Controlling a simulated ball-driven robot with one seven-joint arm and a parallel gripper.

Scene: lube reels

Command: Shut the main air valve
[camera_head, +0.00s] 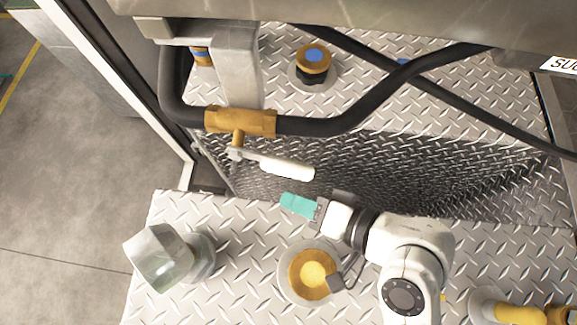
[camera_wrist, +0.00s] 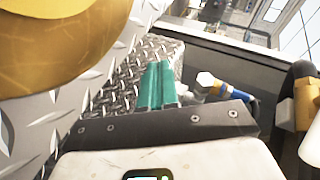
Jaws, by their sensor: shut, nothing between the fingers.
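The main air valve (camera_head: 241,122) has a brass body in line with a thick black hose. Its white-gripped lever (camera_head: 276,163) points right and slightly down, roughly along the hose. In the wrist view, part of the brass valve (camera_wrist: 306,103) shows at the right edge, with the pale lever grip (camera_wrist: 312,146) below it. My gripper (camera_head: 284,203) has teal fingers, shut and empty. It is just below the lever's end in the head view and apart from it. The fingers also show in the wrist view (camera_wrist: 157,84).
A brass cap (camera_head: 313,274) on the near diamond-plate deck lies beside my arm and fills the wrist view's upper left. A blue-topped brass fitting (camera_head: 313,58) stands behind the hose (camera_head: 350,121). A yellow fitting (camera_head: 505,310) is at lower right.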

